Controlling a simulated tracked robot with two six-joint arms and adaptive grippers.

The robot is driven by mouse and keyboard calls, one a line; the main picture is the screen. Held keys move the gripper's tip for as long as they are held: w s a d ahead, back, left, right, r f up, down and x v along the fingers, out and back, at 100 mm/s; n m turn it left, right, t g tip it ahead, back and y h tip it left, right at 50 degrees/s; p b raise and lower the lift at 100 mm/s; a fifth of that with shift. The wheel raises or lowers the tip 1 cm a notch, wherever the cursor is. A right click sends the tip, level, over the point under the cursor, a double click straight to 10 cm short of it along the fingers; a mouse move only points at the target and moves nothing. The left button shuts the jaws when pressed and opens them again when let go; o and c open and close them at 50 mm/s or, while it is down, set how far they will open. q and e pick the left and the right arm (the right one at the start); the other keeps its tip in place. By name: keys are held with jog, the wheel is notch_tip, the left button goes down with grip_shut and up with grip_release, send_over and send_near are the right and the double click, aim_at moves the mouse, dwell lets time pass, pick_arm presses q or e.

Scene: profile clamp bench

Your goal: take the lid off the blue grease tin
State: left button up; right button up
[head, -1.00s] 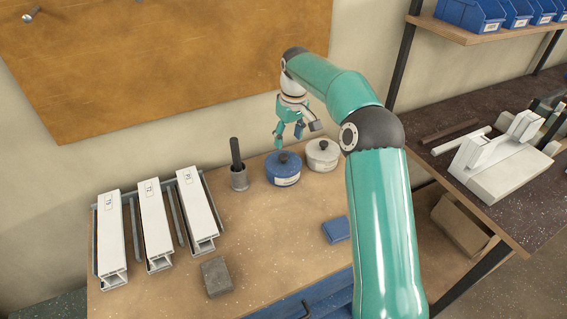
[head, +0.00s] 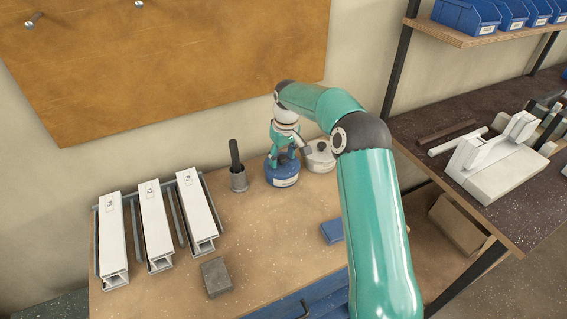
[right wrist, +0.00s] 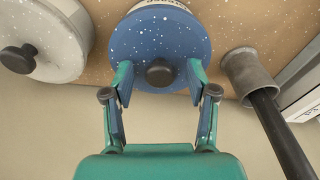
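The blue grease tin (head: 283,176) stands on the bench with its lid on. In the right wrist view the blue lid (right wrist: 150,35) carries a dark round knob (right wrist: 160,72). My right gripper (head: 284,158) is lowered over the tin from above. In the right wrist view its fingers (right wrist: 158,82) are spread apart, one on each side of the knob, with a gap to it on both sides. The gripper covers most of the lid in the head view. My left gripper is in neither view.
A white tin (head: 319,160) with a dark knob stands close beside the blue one. A grey cup (head: 238,181) holding a dark rod stands on the other side. A blue block (head: 332,231) and a grey block (head: 216,277) lie nearer, with clear bench between.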

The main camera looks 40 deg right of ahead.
grip_shut()
jog(key=shift+r, duration=0.2)
